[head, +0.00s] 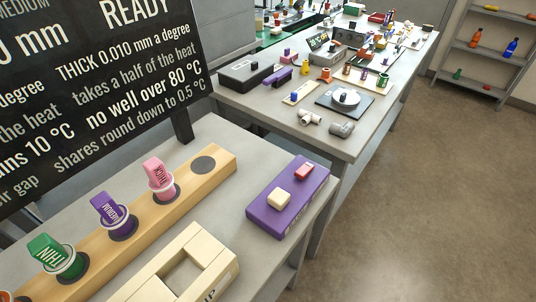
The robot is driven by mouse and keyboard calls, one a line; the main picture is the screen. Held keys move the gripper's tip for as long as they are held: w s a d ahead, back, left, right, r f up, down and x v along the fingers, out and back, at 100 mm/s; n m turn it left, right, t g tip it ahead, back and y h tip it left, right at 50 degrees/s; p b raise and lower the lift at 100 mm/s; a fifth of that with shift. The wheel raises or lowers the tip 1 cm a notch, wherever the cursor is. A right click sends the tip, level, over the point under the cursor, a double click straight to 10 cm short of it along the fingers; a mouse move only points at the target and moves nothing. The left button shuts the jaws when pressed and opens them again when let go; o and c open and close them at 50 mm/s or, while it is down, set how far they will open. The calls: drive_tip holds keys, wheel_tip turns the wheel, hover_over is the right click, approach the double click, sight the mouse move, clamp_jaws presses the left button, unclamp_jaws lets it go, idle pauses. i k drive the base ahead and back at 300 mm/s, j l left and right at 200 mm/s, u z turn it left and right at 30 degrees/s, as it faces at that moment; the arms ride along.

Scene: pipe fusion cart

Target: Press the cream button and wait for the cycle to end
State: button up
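The cream button (279,198) is a raised square block on top of a purple box (264,218). The box sits at the right end of the near grey table. Nothing touches the cream button. My gripper is not in view. A black sign (95,75) at the upper left shows the word READY at its top edge, with other lines partly cut off.
A wooden rack (218,165) holds green (50,250), purple (108,209) and pink (158,172) tagged pieces in dark round spots; one spot is empty. A cream frame (208,246) lies in front. Another table (345,135) behind carries many small parts. Open floor (420,200) is at right.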

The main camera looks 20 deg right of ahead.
sight(279, 199)
drive_tip(key=i+l+u, duration=0.25)
drive_tip(key=l+u, duration=0.25)
drive_tip(key=i+l+u, duration=0.25)
drive_tip(key=l, duration=0.2)
drive_tip(key=l+u, duration=0.25)
drive_tip(key=k+l, duration=0.05)
drive_tip(key=l, duration=0.05)
